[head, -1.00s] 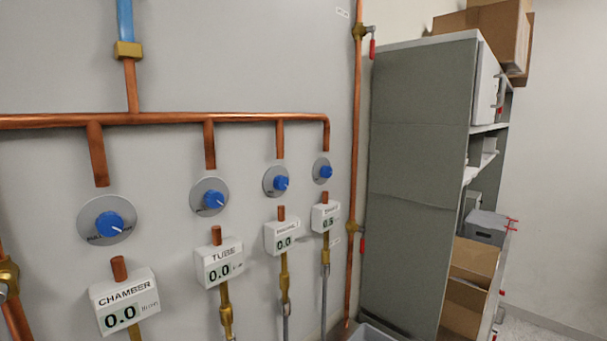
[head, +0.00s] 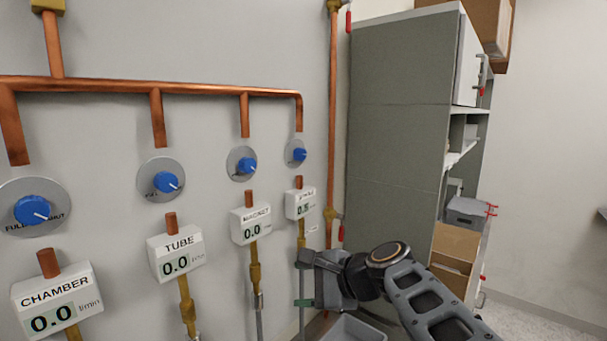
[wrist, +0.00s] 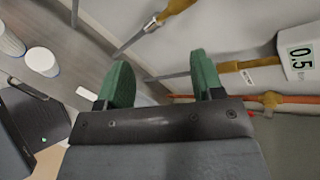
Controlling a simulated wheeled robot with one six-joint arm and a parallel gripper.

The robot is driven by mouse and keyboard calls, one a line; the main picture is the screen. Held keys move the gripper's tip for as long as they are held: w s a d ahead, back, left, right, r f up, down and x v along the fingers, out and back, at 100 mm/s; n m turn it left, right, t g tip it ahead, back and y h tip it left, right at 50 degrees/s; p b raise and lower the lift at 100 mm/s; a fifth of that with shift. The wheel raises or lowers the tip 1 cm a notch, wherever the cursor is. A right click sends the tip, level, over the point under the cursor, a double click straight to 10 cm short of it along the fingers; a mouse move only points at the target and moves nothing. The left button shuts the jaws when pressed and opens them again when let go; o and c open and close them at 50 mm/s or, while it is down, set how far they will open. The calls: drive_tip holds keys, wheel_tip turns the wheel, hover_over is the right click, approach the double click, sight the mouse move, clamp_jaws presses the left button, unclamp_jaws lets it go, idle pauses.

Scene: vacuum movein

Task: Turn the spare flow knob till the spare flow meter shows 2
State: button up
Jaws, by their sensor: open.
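The spare flow knob is the blue knob (head: 299,154) at the far right of the row, on a round grey plate. The white spare flow meter (head: 300,203) sits below it on the pipe. Its small label is hard to read in the head view. It also shows at the right edge of the wrist view (wrist: 300,54), turned on its side and reading 0.5. My gripper (head: 302,280) is below that meter, close to the pipes, apart from the knob. In the wrist view its green fingers (wrist: 160,68) are apart with nothing between them. The knob is out of the wrist view.
CHAMBER (head: 58,300), TUBE (head: 176,252) and a third meter (head: 250,224) read 0.0, each below its own blue knob. A copper pipe (head: 333,120) runs down right of the knobs. A grey cabinet (head: 395,130) stands at right. A grey bin (head: 352,330) is below my gripper.

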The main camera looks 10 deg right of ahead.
drive_tip(key=w+d+r+m+t+y, duration=0.2)
drive_tip(key=w+d+r+m+t, duration=0.1)
drive_tip(key=w+r+m+t, duration=0.25)
drive_tip(key=m+t+y+b, duration=0.1)
drive_tip(key=m+t+b, duration=0.1)
drive_tip(key=m+t, duration=0.5)
approach(303, 157)
drive_tip(key=w+a+r+p, duration=0.1)
drive_tip(key=w+a+r+m+g+p, duration=0.1)
drive_tip(key=w+r+p, duration=0.1)
drive_tip(key=w+a+r+m+g+p, duration=0.1)
drive_tip(key=w+p, duration=0.1)
drive_tip(key=shift+w+r, duration=0.2)
drive_tip(key=shift+r, duration=0.1)
drive_tip(key=shift+x, duration=0.85)
drive_tip(key=shift+f, duration=0.1)
drive_tip(key=c, duration=0.9)
